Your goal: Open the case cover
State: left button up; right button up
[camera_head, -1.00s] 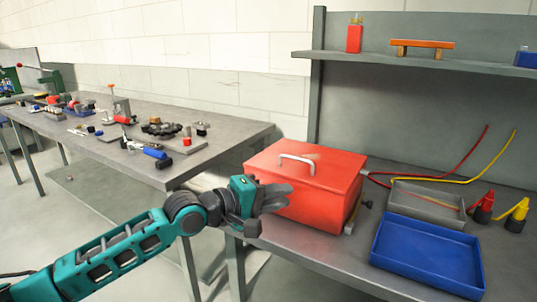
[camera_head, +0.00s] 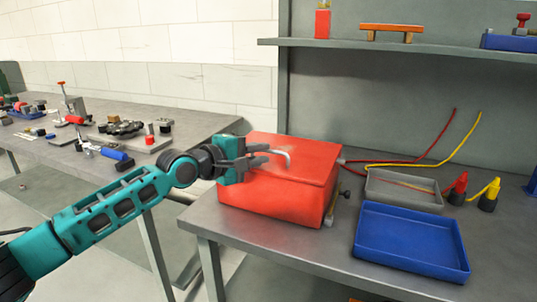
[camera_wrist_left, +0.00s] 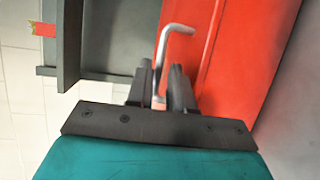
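The red case (camera_head: 270,200) stands on the grey bench, its cover (camera_head: 310,165) lying shut on top. The cover's silver handle (camera_head: 287,157) is partly hidden behind my left gripper (camera_head: 268,154) in the head view. My left gripper is at the handle, its fingers a little apart. In the left wrist view the handle (camera_wrist_left: 163,52) rises between the two fingers (camera_wrist_left: 160,75), with a narrow gap showing; contact cannot be made out. The red cover (camera_wrist_left: 245,60) fills the right of that view. My right gripper is not in view.
Right of the case are a blue tray (camera_head: 410,241), a grey tray (camera_head: 402,193), and red and yellow clamps (camera_head: 487,195) with cables. A shelf (camera_head: 400,44) hangs behind. A second bench (camera_head: 60,155) with several tools stands at the left.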

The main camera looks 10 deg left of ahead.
aim_at(267, 152)
pick_arm(q)
jog(key=shift+b+x, duration=0.3)
jog(key=shift+x, duration=1.45)
grip_shut()
